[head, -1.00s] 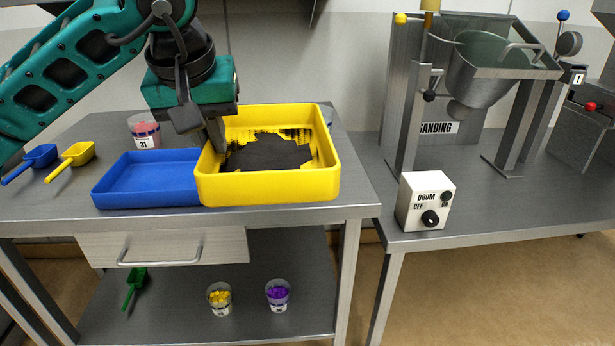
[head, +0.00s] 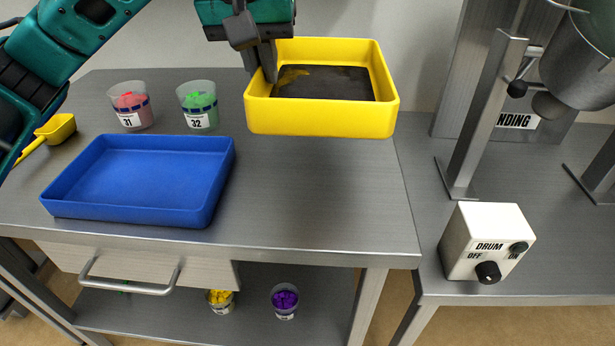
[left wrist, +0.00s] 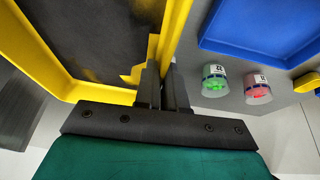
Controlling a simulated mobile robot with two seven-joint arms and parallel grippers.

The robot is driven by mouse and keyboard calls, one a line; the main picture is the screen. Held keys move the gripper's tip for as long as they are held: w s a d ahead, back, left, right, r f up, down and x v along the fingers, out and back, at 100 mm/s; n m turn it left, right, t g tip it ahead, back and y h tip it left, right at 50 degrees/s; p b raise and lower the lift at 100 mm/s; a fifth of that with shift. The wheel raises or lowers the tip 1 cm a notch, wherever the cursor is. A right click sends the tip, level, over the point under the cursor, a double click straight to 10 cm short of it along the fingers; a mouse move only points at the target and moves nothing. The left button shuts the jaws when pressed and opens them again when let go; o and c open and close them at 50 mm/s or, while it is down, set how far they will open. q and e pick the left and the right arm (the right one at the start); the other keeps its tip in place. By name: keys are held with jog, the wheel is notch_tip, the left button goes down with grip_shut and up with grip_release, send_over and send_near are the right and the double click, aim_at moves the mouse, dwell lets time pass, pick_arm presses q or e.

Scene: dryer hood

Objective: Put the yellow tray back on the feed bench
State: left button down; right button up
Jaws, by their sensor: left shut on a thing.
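The yellow tray (head: 320,122) is held in the air above the right part of the steel bench (head: 320,200), roughly level, with a dark layer (head: 325,83) on its floor. My left gripper (head: 266,68) is shut on the tray's left wall. In the left wrist view the fingers (left wrist: 165,85) straddle the yellow wall (left wrist: 178,28), and the dark layer (left wrist: 90,35) shows inside. My right gripper is not in view.
A blue tray (head: 140,180) lies on the bench's left half. Cups 31 (head: 131,108) and 32 (head: 198,105) stand behind it. A yellow scoop (head: 56,130) is at far left. The drum control box (head: 486,242) stands on the right-hand table. Bench surface right of the blue tray is clear.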

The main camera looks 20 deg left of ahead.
pick_arm(q)
notch_tip(320, 180, down, 14)
jog(key=b, duration=0.2)
jog(key=shift+s+b, duration=0.15)
jog(key=shift+b, duration=0.2)
jog(key=shift+f+b, duration=0.35)
jog(key=shift+f, duration=2.15)
jog(key=c, duration=1.7)
grip_release()
jog(key=shift+f, duration=0.1)
jog(key=o, duration=0.5)
